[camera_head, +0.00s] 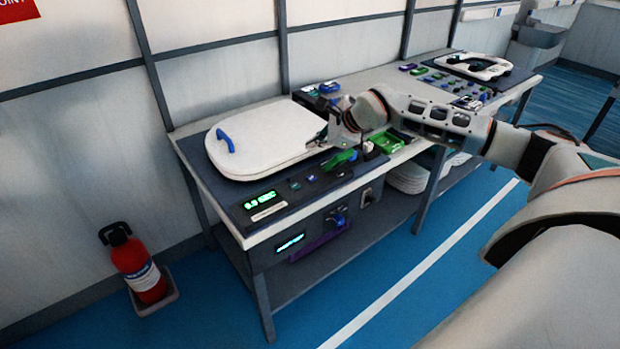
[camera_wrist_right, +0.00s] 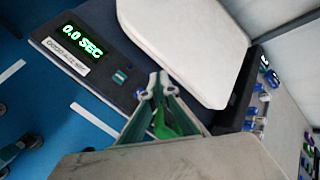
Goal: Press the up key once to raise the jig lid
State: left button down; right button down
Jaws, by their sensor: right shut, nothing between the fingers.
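The white jig lid (camera_head: 262,138) with a blue handle (camera_head: 226,141) lies flat on the workbench. In the right wrist view the lid (camera_wrist_right: 190,45) fills the upper middle. A dark control panel (camera_head: 278,204) runs along its front edge, with a green display (camera_head: 260,200) and small keys (camera_head: 295,184). A small teal key pair (camera_wrist_right: 120,76) shows in the right wrist view; its markings are too small to read. My right gripper (camera_head: 322,139) is over the lid's right end; its fingers (camera_wrist_right: 154,82) are shut and empty. My left gripper is out of view.
A green part (camera_head: 340,159) stands on the panel near my right gripper. A green tray (camera_head: 388,142) is further right. A fire extinguisher (camera_head: 138,265) stands on the floor at left.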

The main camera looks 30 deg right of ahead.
jog(key=shift+f, duration=0.1)
jog(key=b, duration=0.5)
send_over(313, 179)
notch_tip(313, 179, down, 8)
jog(key=shift+d+r, duration=0.1)
jog(key=shift+r, duration=0.15)
jog(key=shift+w+f, duration=0.1)
jog(key=shift+f, duration=0.45)
jog(key=shift+f+b, duration=0.1)
jog(key=shift+b, duration=0.2)
dwell(0.4)
jog(key=shift+f, duration=0.3)
